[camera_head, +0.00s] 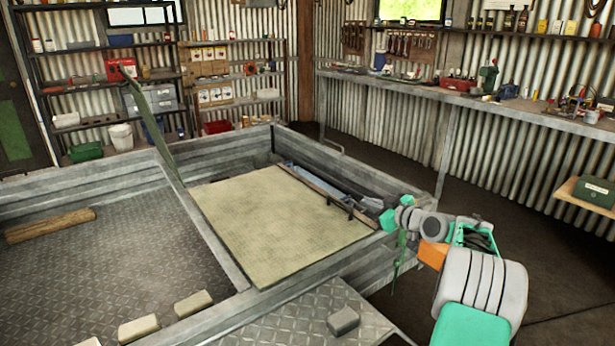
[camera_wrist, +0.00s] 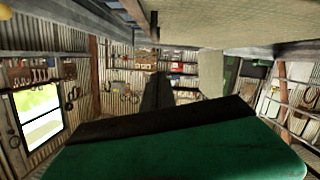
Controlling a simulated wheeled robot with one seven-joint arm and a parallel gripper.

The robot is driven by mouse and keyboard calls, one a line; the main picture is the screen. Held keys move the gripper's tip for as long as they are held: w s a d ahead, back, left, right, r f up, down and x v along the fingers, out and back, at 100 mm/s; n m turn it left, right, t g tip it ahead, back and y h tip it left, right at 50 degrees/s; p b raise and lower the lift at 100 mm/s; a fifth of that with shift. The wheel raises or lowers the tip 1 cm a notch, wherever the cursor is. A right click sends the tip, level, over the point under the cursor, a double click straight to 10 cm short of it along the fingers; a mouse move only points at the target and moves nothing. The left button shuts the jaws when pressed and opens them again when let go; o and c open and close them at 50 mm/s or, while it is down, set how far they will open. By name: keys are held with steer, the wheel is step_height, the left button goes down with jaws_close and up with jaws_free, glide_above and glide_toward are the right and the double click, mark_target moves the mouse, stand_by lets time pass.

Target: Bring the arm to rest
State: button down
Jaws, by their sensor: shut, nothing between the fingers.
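My arm reaches in from the lower right of the head view, with grey and teal links. My gripper (camera_head: 388,221) is at its far end, beside the near right corner of the metal trailer (camera_head: 340,285). The fingers look closed, and I see nothing held between them. In the wrist view a large dark green shape with a black edge fills the bottom, and a dark narrow part stands up at the middle. The picture there is turned over, with the beige panel (camera_wrist: 230,20) along the top.
The trailer has a beige panel (camera_head: 280,225) and a chequer-plate bed (camera_head: 95,270) with wooden pieces (camera_head: 50,226). A grey block (camera_head: 343,320) lies on the near plate. A workbench (camera_head: 450,95) runs along the back right wall. A green box (camera_head: 594,192) sits on a wooden shelf at right. Dark floor beside the trailer is clear.

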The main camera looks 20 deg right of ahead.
steer(key=s+a+r+m+g+p, duration=0.1)
steer(key=s+a+r+g+p, duration=0.3)
steer(key=a, duration=0.7)
steer(key=s+a+r+m+g+p, duration=0.15)
steer(key=s+a+r+p, duration=0.4)
steer(key=a, duration=0.55)
steer(key=s+a+m+g+h+p, duration=0.1)
steer(key=s+a+g+p, duration=0.2)
steer(key=s, duration=0.9)
steer(key=s+a+r+m+g+h+p, duration=0.1)
steer(key=s+p, duration=0.5)
steer(key=s, duration=0.7)
steer(key=a+m+g+h, duration=0.1)
steer(key=a+g, duration=0.1)
steer(key=a, duration=0.1)
steer(key=shift+a+r, duration=0.15)
steer(key=shift+a, duration=0.25)
